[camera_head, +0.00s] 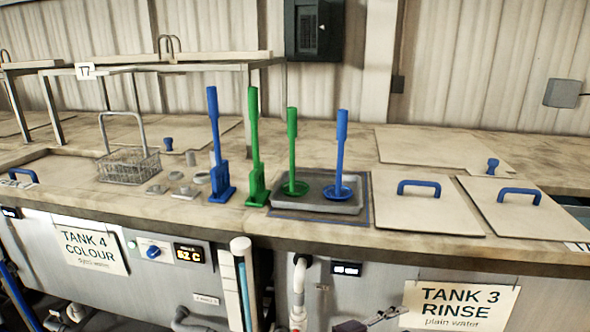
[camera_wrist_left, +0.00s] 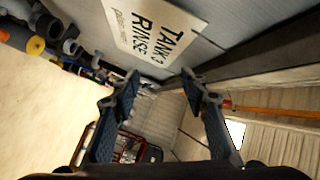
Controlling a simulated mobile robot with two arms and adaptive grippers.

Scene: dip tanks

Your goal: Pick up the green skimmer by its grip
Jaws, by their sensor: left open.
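The green skimmer (camera_head: 292,150) stands upright in the head view, its round foot in a shallow grey tray (camera_head: 318,207) on the counter. Its grip is the thicker upper end of the handle. A blue skimmer (camera_head: 342,150) stands to its right in the same tray. My left gripper (camera_wrist_left: 160,82) is open and empty in the left wrist view, near the TANK 3 RINSE sign. In the head view only a dark part of it seems to show at the bottom edge, below the counter front and well away from the skimmer. My right gripper is not in view.
A wire basket (camera_head: 130,165) is farther left. Lids with blue handles (camera_head: 419,187) lie flat to the right. The TANK 3 sign (camera_head: 459,305) hangs in front.

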